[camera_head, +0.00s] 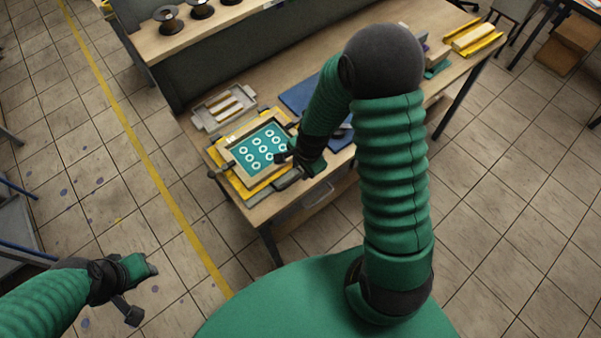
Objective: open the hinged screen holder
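The hinged screen holder (229,154) is a light wooden frame around a teal screen (255,148) with several white rings. It lies over a yellow base (230,180) at the table's left end and looks lowered, nearly flat. My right gripper (283,157) is at the frame's right edge, pointing left. Whether it touches the frame, and whether its fingers are open or shut, I cannot tell. My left gripper (142,291) hangs over the floor at the lower left, well away from the table, and its fingers look apart with nothing between them.
The wooden table (400,43) runs to the upper right. A grey tray (203,118) with light bars stands behind the holder. A blue mat (300,93) lies to its right, partly behind my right arm. Spools (168,20) sit on a raised shelf. Floor at left is open.

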